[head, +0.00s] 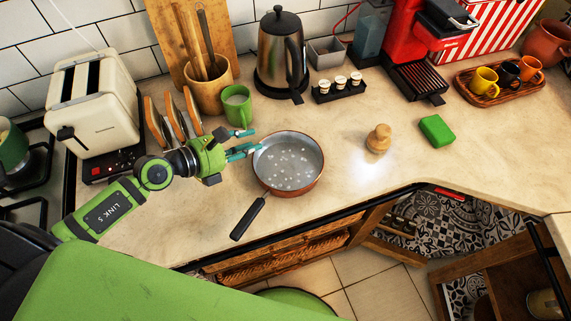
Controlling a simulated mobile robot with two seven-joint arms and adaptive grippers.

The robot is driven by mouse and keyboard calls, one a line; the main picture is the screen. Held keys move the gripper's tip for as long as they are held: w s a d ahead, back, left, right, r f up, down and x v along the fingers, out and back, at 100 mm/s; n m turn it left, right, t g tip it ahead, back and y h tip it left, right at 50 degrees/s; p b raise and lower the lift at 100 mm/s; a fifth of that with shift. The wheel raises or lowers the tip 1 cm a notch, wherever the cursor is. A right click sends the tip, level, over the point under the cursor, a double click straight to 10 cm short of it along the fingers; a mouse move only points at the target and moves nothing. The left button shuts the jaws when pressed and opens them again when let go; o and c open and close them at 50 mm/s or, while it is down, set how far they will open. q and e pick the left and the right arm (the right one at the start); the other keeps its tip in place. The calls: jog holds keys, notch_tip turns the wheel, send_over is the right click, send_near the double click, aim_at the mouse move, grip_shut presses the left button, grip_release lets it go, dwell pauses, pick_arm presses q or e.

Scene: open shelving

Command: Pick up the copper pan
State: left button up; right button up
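The copper pan (306,187) sits on the counter in the middle of the head view. Its inside is grey with pale spots, and its black handle (248,218) points to the lower left, towards the counter's front edge. My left gripper (254,140) is just off the pan's upper left rim, with its teal fingers spread apart and nothing between them. Whether a fingertip touches the rim cannot be told. My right gripper is not in view.
A green mug (238,106) stands just behind my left gripper. A kettle (281,55) and a small black rack (339,89) are behind the pan. A wooden pepper mill (378,139) and a green block (436,130) stand right. The counter between pan and mill is clear.

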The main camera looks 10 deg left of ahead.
aim_at(268, 139)
pick_arm(q)
jog(key=shift+w+f, duration=0.1)
jog(key=shift+f, duration=0.3)
jog(key=x, duration=0.2)
jog(key=p+x, duration=0.1)
jog(key=x, duration=0.3)
jog(key=shift+d+f, duration=0.1)
jog(key=shift+f, duration=0.3)
jog(key=shift+r, duration=0.1)
grip_shut()
